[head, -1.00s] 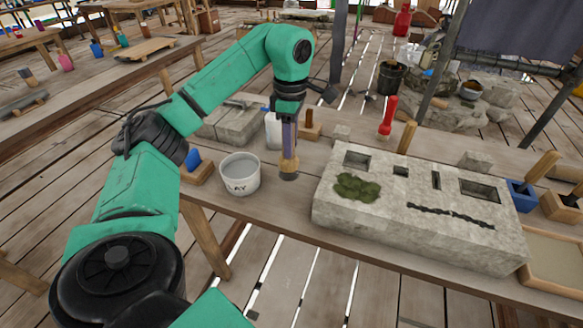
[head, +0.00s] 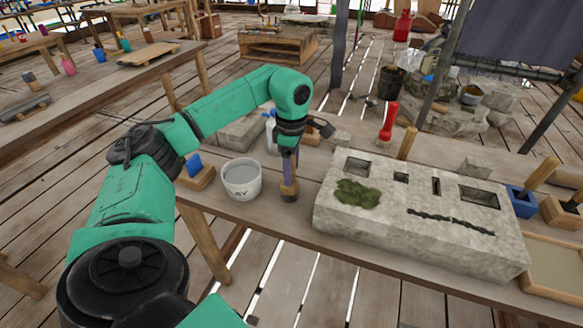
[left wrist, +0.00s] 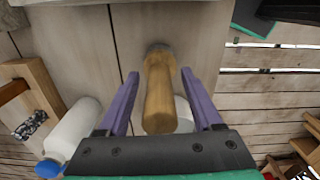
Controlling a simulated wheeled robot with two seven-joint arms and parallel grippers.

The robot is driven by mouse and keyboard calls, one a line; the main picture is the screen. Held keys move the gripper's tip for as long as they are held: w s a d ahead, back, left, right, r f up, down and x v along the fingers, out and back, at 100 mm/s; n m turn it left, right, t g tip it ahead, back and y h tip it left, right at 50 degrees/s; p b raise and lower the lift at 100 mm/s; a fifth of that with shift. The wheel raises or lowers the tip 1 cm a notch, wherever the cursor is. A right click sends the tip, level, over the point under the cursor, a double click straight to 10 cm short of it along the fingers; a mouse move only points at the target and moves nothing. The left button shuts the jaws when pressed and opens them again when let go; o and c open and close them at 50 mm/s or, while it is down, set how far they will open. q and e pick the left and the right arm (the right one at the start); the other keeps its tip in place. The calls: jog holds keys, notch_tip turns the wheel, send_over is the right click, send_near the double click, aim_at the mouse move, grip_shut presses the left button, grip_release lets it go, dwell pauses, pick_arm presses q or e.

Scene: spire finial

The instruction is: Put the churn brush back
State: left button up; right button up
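The churn brush (head: 289,188), with a wooden handle and a dark lower end, stands about upright on the bench between the white bucket and the stone block. My left gripper (head: 289,166) is over it, pointing down. In the left wrist view the purple fingers of my left gripper (left wrist: 160,72) stand either side of the wooden handle (left wrist: 160,98), with a gap showing on both sides. The fingers look open around it. The brush's lower end is partly hidden behind the handle there. My right gripper is not in view.
The white bucket (head: 241,180) stands close left of the brush. The stone block (head: 400,222), with recesses and a moss patch, is close right. A white bottle (left wrist: 72,135) with a blue cap is near the left gripper. A red-handled tool (head: 389,120) stands behind the block.

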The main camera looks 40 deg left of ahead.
pick_arm(q)
notch_tip(320, 180, up, 8)
jog(key=shift+f, duration=0.1)
notch_tip(320, 180, up, 5)
jog(key=shift+f+p, duration=0.2)
jog(key=shift+p, duration=1.05)
jog(key=shift+f, duration=0.1)
